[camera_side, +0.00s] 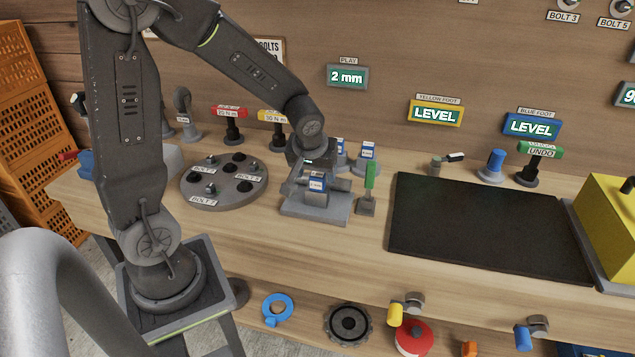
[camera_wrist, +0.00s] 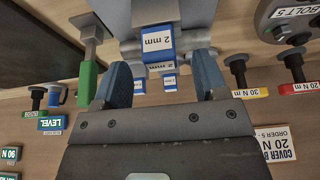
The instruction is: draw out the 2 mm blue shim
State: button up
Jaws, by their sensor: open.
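A blue shim with a white label (camera_side: 317,184) stands in a grey stepped block (camera_side: 322,213) on the bench, below my gripper. My gripper (camera_side: 313,170) is open, pointing down at the block. In the wrist view, my gripper (camera_wrist: 161,78) has its two blue-grey fingers apart, with nothing clearly held between them. Whether the fingers reach past the shim's sides cannot be told.
More blue-labelled shims (camera_side: 367,151) stand on round grey bases behind the block. A green-topped post (camera_side: 370,176) is close at its right. A round bolt plate (camera_side: 222,197) lies left, a dark mat (camera_side: 480,225) right. The play display (camera_side: 347,76) reads 2 mm.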

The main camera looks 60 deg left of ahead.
aim_at(317, 175)
jog(key=shift+x, duration=1.7)
jog(key=shift+w, duration=0.1)
jog(key=shift+c, duration=0.5)
jog(key=c, duration=0.9)
